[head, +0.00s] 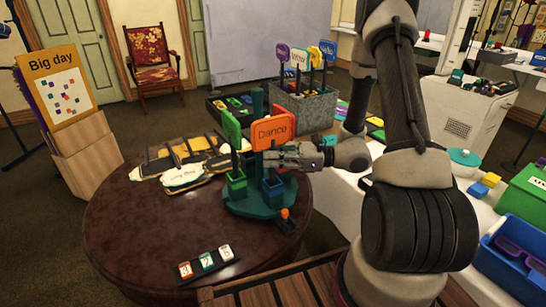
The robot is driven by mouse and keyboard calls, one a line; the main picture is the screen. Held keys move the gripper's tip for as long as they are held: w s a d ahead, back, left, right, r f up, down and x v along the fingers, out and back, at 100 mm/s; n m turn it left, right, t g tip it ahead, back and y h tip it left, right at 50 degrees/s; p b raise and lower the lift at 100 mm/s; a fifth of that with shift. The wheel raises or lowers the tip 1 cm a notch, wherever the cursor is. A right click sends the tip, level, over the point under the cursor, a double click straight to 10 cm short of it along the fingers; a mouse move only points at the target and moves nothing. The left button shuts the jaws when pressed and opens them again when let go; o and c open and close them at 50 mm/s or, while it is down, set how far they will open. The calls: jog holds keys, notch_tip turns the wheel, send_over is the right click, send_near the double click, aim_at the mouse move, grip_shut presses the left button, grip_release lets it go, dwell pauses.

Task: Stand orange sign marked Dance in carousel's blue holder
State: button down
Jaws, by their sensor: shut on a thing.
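The orange sign marked Dance (272,132) is upright above the carousel (258,206) on the round brown table. My gripper (272,160) reaches in from the right and is shut on the sign's stick, just below its board. The carousel's blue holder (273,190) is below my gripper. The stick's lower end is at or above the blue holder; I cannot tell whether it is inside. A green holder (236,186) stands to the left, with a green sign (232,128) upright in it, partly behind the orange one.
Dark and cream signs (183,176) lie on the table left of the carousel. A number strip (208,262) lies at the front, and a small orange-topped object (286,219) stands by the carousel. A grey bin (305,106) of signs stands behind. The table's left front is clear.

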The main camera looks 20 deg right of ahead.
jog(key=shift+f, duration=0.1)
jog(key=shift+f, duration=0.25)
jog(key=c, duration=1.5)
grip_release()
jog(key=v, duration=1.2)
jog(key=shift+r, duration=0.4)
